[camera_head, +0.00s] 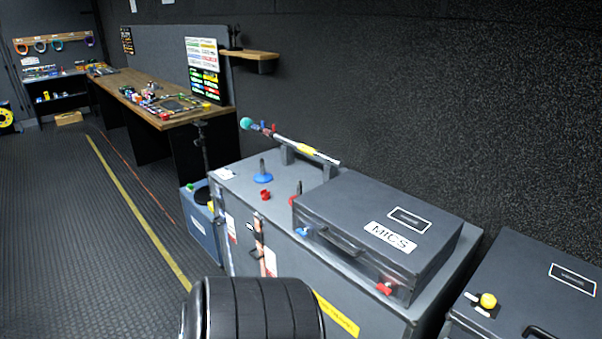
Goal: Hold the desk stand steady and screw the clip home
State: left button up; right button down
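A small stand with a round blue base (262,178) and a short dark upright post is on top of the grey flight case (238,185). A second post (299,188) rises from a red base, partly hidden by the MICS case. A small red piece (265,195) lies in front of the blue stand; it may be a clip, but it is too small to be sure. Neither of my grippers shows. A black ribbed rounded part at the bottom centre looks like one of my arm links.
The closed MICS case (365,213) fills the right of the flight case top. A boom pole with a teal tip (246,123) lies on supports at the back. Another case (560,285) stands at right. A cluttered workbench (135,80) stands further back. Floor at left is clear.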

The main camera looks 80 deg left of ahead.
aim_at(299, 183)
jog(key=u, duration=2.45)
